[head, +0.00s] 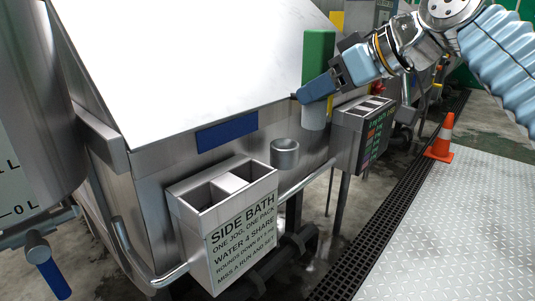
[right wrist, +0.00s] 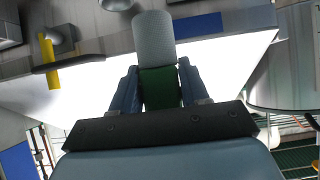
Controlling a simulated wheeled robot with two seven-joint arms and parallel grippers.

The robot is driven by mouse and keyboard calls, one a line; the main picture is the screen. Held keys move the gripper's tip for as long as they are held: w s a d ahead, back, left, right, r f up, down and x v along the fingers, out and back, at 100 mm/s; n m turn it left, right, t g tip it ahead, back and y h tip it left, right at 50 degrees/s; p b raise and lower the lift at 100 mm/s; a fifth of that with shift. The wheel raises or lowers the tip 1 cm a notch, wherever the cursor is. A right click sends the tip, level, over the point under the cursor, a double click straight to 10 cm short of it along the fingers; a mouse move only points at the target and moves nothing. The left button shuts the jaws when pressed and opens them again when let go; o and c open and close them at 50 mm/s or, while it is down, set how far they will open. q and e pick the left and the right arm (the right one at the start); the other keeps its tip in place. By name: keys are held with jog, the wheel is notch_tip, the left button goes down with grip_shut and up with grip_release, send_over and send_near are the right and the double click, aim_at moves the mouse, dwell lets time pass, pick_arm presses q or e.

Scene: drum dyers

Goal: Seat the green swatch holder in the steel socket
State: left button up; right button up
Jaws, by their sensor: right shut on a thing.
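The green swatch holder (head: 318,58) is a tall green block with a grey round lower end, held upright. My right gripper (head: 318,90) is shut on it at about mid-height. In the right wrist view the blue fingers press both sides of the green part (right wrist: 160,88), and the grey end (right wrist: 153,38) sticks out beyond them. The steel socket (head: 285,153) is a small round cup on the front of the steel tank. The holder's lower end is apart from the socket, above it and to its right in the head view. My left gripper is not in view.
The side bath box (head: 228,212), with open compartments, hangs left of the socket. A labelled rack box (head: 362,135) stands to its right. A bent pipe rail (head: 305,180) passes below. The tank's white sloped top (head: 190,65) lies behind. An orange cone (head: 441,140) stands on the floor.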

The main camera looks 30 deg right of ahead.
jog(key=w+f, duration=0.2)
jog(key=w, duration=0.2)
jog(key=w+d+f, duration=0.1)
jog(key=w+f, duration=0.2)
jog(key=w, duration=0.1)
jog(key=w+d+f+p, duration=0.1)
jog(key=w+f, duration=0.1)
jog(key=w, duration=0.2)
jog(key=shift+w+f, duration=0.45)
jog(key=shift+f, duration=0.05)
jog(key=f, duration=0.1)
jog(key=w+f, duration=0.1)
jog(key=f, duration=0.3)
jog(key=shift+w+d, duration=0.2)
jog(key=shift+w, duration=0.1)
jog(key=shift+c, duration=0.5)
jog(key=o, duration=1.3)
jog(key=shift+c, duration=0.2)
jog(key=b+v, duration=0.1)
jog(key=v, duration=1.1)
